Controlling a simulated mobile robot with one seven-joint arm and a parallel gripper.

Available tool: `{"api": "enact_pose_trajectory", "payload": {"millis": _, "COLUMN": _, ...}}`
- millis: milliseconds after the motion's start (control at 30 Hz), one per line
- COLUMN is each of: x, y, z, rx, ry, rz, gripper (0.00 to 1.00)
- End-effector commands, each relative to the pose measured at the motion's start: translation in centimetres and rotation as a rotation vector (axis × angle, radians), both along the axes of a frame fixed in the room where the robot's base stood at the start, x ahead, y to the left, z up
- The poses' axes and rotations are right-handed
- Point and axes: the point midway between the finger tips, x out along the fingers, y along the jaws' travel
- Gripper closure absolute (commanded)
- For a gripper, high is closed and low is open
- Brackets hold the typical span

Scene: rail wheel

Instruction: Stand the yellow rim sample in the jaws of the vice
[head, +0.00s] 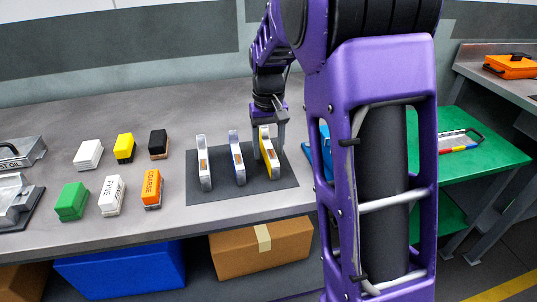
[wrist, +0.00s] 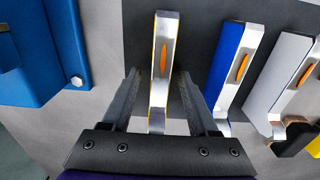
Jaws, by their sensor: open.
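The yellow rim sample (head: 267,150) stands upright at the right end of a row of three on a dark mat. In the wrist view the sample (wrist: 161,65) shows a bare metal face with an orange mark and thin yellow edges. My gripper (head: 269,145) is open, with its fingers on either side of the sample. In the wrist view my gripper (wrist: 160,95) has a gap beside each finger. A blue bolted body, apparently the vice (wrist: 75,50), is at the left; in the head view the vice (head: 318,148) is mostly hidden behind my arm.
A blue-sided sample (head: 237,160) and a white-sided one (head: 203,165) stand left of the yellow one on the dark mat (head: 275,190). Several coloured blocks (head: 113,195) lie further left. A green table (head: 480,160) stands to the right.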

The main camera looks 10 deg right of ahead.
Motion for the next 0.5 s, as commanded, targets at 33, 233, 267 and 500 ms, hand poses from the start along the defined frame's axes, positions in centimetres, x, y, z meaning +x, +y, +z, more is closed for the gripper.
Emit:
{"api": "enact_pose_trajectory", "payload": {"millis": 33, "x": 0.00, "y": 0.00, "z": -0.01, "rx": 0.000, "ry": 0.000, "rz": 0.000, "gripper": 0.40}}
{"api": "enact_pose_trajectory", "payload": {"millis": 233, "x": 0.00, "y": 0.00, "z": 0.02, "rx": 0.000, "ry": 0.000, "rz": 0.000, "gripper": 0.51}}
{"api": "enact_pose_trajectory", "payload": {"millis": 267, "x": 0.00, "y": 0.00, "z": 0.03, "rx": 0.000, "ry": 0.000, "rz": 0.000, "gripper": 0.56}}
{"api": "enact_pose_trajectory", "payload": {"millis": 500, "x": 0.00, "y": 0.00, "z": 0.04, "rx": 0.000, "ry": 0.000, "rz": 0.000, "gripper": 0.99}}
